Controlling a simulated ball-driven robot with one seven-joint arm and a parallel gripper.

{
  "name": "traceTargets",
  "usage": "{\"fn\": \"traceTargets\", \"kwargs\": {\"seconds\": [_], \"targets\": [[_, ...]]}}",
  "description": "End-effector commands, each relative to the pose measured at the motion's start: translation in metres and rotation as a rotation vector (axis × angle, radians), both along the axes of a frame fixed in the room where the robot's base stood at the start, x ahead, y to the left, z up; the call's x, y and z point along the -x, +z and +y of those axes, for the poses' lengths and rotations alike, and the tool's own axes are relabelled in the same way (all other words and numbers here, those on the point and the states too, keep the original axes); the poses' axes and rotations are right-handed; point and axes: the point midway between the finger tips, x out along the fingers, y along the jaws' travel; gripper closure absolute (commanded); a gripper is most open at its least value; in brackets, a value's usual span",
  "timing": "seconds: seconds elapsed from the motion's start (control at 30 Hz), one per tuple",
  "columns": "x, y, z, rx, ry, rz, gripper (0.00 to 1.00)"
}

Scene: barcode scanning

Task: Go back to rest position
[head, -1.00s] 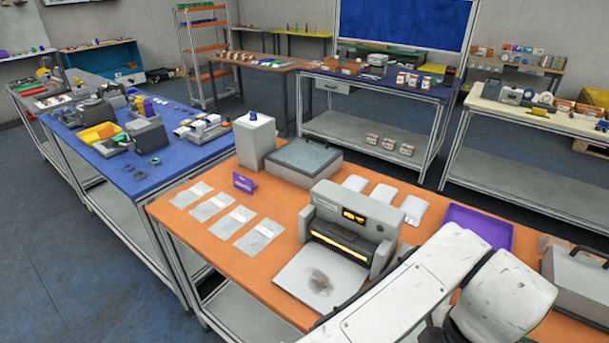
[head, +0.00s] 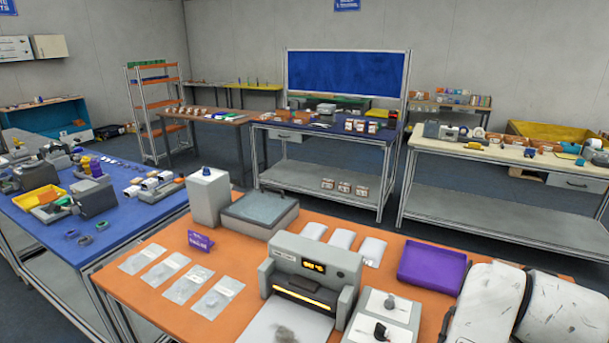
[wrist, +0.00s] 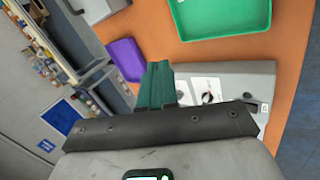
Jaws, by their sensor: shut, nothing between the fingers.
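My gripper (wrist: 157,85) shows in the wrist view as teal fingers pressed together, with nothing between them. It is above the orange table (wrist: 195,52), in front of a grey unit (wrist: 252,78) with white cards and a small black part on top. In the head view my white arm (head: 490,305) is at the lower right, and my gripper is out of sight there. A grey machine (head: 318,258) with a glowing slot stands on the orange table (head: 245,255).
A purple tray (head: 432,268) lies on the table right of the machine; it also shows in the wrist view (wrist: 125,60). A green tray (wrist: 220,18) is at the top of the wrist view. Clear packets (head: 217,298) lie at the table's left. A blue table (head: 130,225) stands left.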

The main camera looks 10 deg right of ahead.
Motion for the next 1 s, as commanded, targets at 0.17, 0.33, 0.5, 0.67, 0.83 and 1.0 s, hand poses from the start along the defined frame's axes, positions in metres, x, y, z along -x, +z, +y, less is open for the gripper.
{"fn": "traceTargets", "kwargs": {"seconds": [0.17,0.33,0.5,0.67,0.83,1.0], "targets": [[0.001,-0.001,-0.018,0.009,-0.122,-0.159,1.00],[0.011,-0.032,-0.002,-0.102,-0.202,-0.251,1.00],[0.037,-0.083,0.034,-0.293,-0.298,-0.264,1.00],[0.068,-0.126,0.074,-0.474,-0.400,-0.226,1.00],[0.103,-0.161,0.118,-0.646,-0.519,-0.163,1.00],[0.142,-0.212,0.126,-0.665,-0.613,-0.054,1.00]]}}
